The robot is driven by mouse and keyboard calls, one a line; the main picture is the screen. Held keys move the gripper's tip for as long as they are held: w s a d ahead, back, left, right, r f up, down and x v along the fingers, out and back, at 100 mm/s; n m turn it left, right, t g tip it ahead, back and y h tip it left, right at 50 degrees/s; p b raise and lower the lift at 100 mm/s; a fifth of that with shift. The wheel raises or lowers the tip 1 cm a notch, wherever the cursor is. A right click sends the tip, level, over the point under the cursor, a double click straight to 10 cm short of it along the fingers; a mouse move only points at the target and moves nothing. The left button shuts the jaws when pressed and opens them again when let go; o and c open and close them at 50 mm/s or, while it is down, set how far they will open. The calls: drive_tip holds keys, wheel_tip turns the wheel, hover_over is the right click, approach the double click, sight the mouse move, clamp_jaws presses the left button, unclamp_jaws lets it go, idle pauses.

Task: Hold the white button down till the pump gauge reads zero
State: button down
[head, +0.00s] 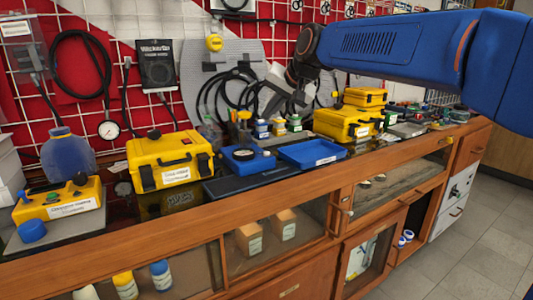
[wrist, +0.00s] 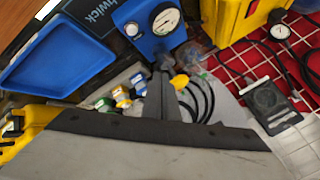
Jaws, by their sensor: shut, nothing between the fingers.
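A blue pump box (head: 247,158) with a round gauge sits on the bench in the head view. In the wrist view the blue box (wrist: 150,28) shows near the top, with the white-faced pump gauge (wrist: 165,19) on it. The small white button (wrist: 131,29) is on the box left of the gauge. The gauge's reading is too small to make out. My gripper (wrist: 164,72) is shut and empty. Its tips appear near the box's edge in the wrist view, apart from the button. In the head view my gripper hangs above the bench, behind the box.
A blue tray (head: 312,152) lies right of the pump box. Yellow cases (head: 170,162) (head: 348,122) stand on both sides. Small bottles (head: 278,127) stand behind the tray. Hoses (head: 235,90) hang on the grid wall behind. The bench's wooden front edge (head: 250,200) runs below.

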sight(267, 153)
drive_tip(key=shift+f, duration=4.3)
drive_tip(key=shift+f, duration=0.15)
drive_tip(key=shift+f, duration=0.3)
drive_tip(key=shift+f, duration=0.5)
idle(0.4)
drive_tip(key=shift+r, duration=0.1)
idle(1.3)
drive_tip(key=shift+r, duration=0.85)
drive_tip(key=shift+r, duration=0.1)
